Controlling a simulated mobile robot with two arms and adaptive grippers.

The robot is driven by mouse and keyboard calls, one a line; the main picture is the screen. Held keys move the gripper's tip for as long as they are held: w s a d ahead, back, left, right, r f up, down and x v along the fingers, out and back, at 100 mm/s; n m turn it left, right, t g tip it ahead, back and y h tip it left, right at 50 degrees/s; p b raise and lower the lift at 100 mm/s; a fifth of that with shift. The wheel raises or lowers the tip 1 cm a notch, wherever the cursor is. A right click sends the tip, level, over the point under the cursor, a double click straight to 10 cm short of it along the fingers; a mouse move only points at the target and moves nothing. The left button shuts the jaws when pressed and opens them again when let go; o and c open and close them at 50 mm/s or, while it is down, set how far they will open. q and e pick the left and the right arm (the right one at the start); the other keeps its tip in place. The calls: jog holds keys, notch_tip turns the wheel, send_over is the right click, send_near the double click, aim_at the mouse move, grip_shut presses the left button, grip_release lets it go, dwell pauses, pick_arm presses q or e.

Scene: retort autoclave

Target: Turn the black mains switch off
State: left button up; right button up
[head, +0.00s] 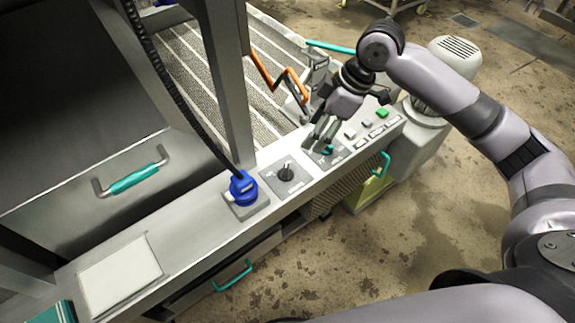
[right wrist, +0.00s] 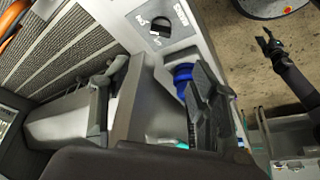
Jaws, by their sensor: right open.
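The black mains switch (head: 286,173) is a rotary knob on a pale square plate on the machine's front ledge, between the blue plug and the teal knob. It also shows in the right wrist view (right wrist: 160,28), near the top and clear of my fingers. My right gripper (head: 319,140) is open and empty, pointing down over the teal knob (head: 328,150), to the right of the black switch and apart from it. Its spread fingers show in the right wrist view (right wrist: 152,100). A dark gripper at the upper right there (right wrist: 268,44) seems to be my left one; its jaws are too small to read.
A blue plug (head: 242,188) with a black cable stands left of the switch. A green button (head: 382,113) and pale buttons lie right of my gripper. A grey upright post (head: 228,80) rises behind the ledge. An orange zigzag bar (head: 278,78) stands behind my gripper.

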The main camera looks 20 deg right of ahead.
aim_at(286, 169)
jog(key=p+x, duration=0.1)
jog(key=x, duration=1.5)
jog(key=shift+f, duration=0.25)
jog(key=shift+c, duration=0.2)
jog(key=c, duration=1.1)
